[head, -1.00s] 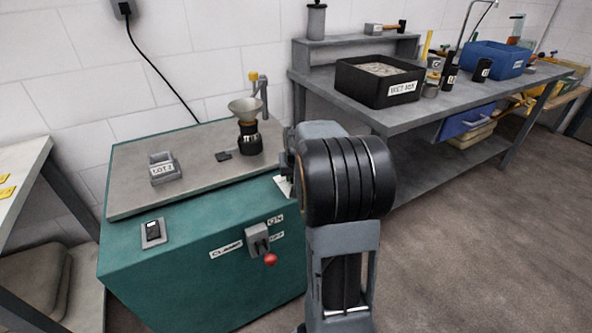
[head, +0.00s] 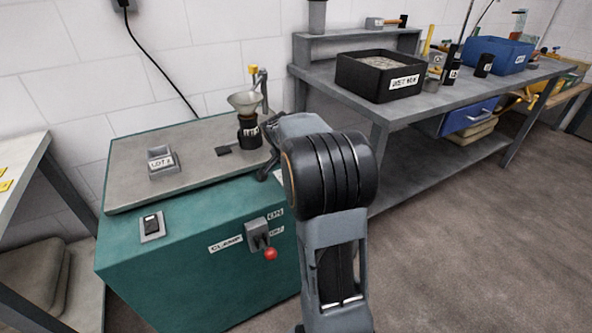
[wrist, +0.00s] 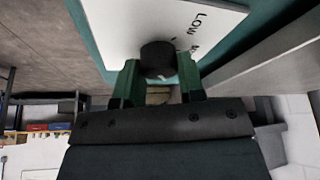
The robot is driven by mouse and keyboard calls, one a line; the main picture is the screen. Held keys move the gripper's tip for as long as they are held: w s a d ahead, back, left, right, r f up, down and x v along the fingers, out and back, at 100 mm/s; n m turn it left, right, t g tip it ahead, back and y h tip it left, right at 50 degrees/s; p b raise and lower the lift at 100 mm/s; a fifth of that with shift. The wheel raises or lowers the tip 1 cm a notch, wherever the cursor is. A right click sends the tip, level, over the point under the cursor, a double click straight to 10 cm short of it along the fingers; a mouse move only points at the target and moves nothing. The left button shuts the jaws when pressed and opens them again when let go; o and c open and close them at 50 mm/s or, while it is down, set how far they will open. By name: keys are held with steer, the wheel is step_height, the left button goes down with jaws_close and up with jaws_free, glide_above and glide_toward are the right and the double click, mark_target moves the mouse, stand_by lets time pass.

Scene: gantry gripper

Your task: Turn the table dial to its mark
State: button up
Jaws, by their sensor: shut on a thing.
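The table dial (wrist: 158,56) is a round black knob on a white plate (wrist: 130,25) with printed letters beginning "LOW", in the wrist view. The two green fingers of my gripper (wrist: 159,82) stand on either side of the knob and are shut on it. The knob's pointer and its mark cannot be made out clearly. In the head view my gripper (head: 267,160) is at the right edge of the green cabinet's top, and my arm hides the dial there.
The green cabinet (head: 190,285) carries a funnel stand (head: 247,104), a small grey tray (head: 161,163) and a clamp lever switch (head: 257,236) with a red knob. A grey workbench (head: 440,107) with a black bin (head: 365,80) stands behind my arm. Floor at right is clear.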

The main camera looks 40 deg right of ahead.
steer(key=shift+m, duration=0.5)
steer(key=o, duration=0.9)
steer(key=p+v, duration=0.1)
steer(key=v, duration=0.6)
steer(key=p+v, duration=0.2)
steer(key=v, duration=0.4)
steer(key=shift+w+a+r, duration=0.15)
steer(key=shift+r, duration=0.25)
